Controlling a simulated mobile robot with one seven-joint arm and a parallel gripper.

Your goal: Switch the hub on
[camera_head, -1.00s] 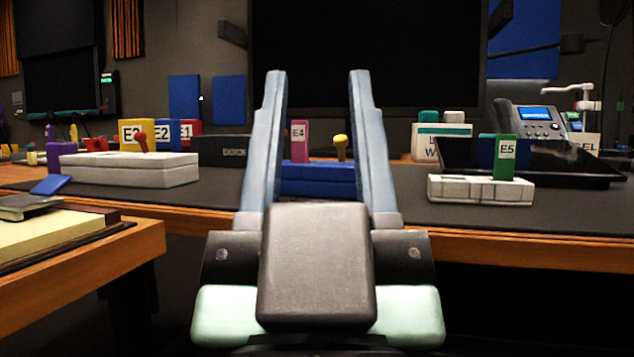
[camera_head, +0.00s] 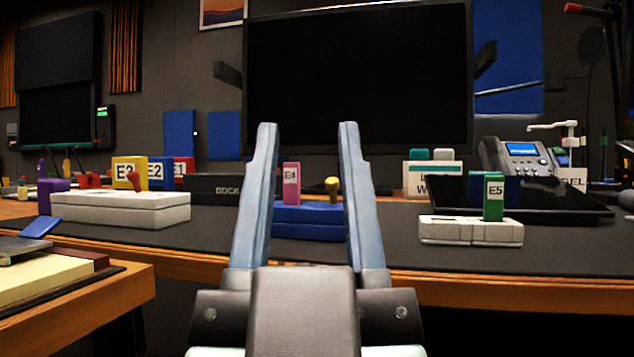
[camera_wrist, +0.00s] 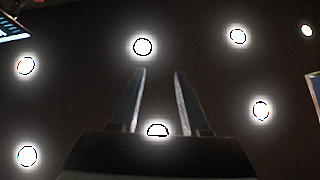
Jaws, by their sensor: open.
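No thing in view carries a readable "hub" label, so I cannot tell which one is the hub. A blue box (camera_head: 310,222) with a yellow-knobbed lever (camera_head: 332,187) and a pink E4 tag (camera_head: 291,183) sits on the dark desk, partly behind my fingers. A white box (camera_head: 120,210) with a red-knobbed lever (camera_head: 134,181) is to the left. A white block (camera_head: 470,231) with a green E5 tag (camera_head: 493,196) is to the right. My gripper (camera_head: 307,130) is open and empty, apart from everything. In the wrist view my fingers (camera_wrist: 160,72) stand against the ceiling.
A dark DOCK box (camera_head: 215,188), yellow, blue and red label blocks (camera_head: 157,172), a black tray (camera_head: 540,200) and a phone (camera_head: 527,160) are also on the desk. A large black screen (camera_head: 360,75) stands behind. A wooden side table (camera_head: 75,300) is at the lower left.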

